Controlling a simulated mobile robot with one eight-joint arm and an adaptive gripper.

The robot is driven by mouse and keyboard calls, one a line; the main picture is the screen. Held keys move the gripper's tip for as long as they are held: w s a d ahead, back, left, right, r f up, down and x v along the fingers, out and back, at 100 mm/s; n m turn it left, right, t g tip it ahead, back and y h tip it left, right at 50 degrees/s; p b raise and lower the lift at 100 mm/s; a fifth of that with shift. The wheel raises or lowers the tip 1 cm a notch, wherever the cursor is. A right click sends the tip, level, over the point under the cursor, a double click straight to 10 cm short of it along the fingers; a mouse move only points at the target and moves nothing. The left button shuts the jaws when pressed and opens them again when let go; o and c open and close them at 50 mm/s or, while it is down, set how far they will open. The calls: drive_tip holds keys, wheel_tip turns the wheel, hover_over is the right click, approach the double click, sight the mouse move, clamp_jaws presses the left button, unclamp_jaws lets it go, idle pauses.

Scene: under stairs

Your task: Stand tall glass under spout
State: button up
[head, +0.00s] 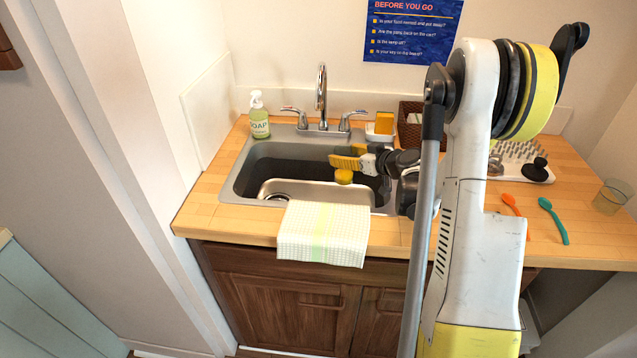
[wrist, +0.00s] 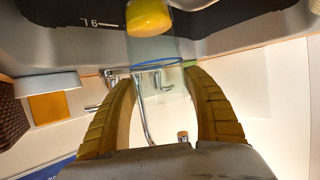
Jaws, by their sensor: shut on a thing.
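The chrome tap spout (head: 321,85) stands at the back of the sink, and it also shows between my fingers in the wrist view (wrist: 143,115). My gripper (head: 345,156) is over the sink, in front and a little right of the spout. In the wrist view its yellow fingers (wrist: 153,72) close around a clear tall glass (wrist: 168,50) with a blue rim. The glass is hard to make out in the head view. A yellow rounded thing (wrist: 149,17) shows in line with the glass; whether it is inside or behind it I cannot tell.
The sink (head: 232,189) is set in a wooden counter. A soap bottle (head: 258,115) stands at its back left, a sponge holder (head: 380,128) at its back right. A checked towel (head: 323,235) hangs over the front edge. A short tumbler (head: 610,197) and spoons (head: 553,220) lie right.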

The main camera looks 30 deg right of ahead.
drive_tip(key=w+a+f+b, duration=0.4)
drive_tip(key=w+f+b, duration=0.1)
drive_tip(key=w+f, duration=0.4)
drive_tip(key=shift+a+f, duration=0.15)
drive_tip(key=shift+f, duration=0.3)
drive_tip(key=shift+f, duration=0.2)
drive_tip(key=o, duration=1.4)
drive_tip(key=shift+o, duration=0.2)
drive_tip(key=shift+r, duration=0.1)
drive_tip(key=p+v, duration=0.2)
drive_tip(key=v, duration=0.5)
drive_tip(key=shift+s+r, duration=0.2)
drive_tip(key=shift+s, duration=0.05)
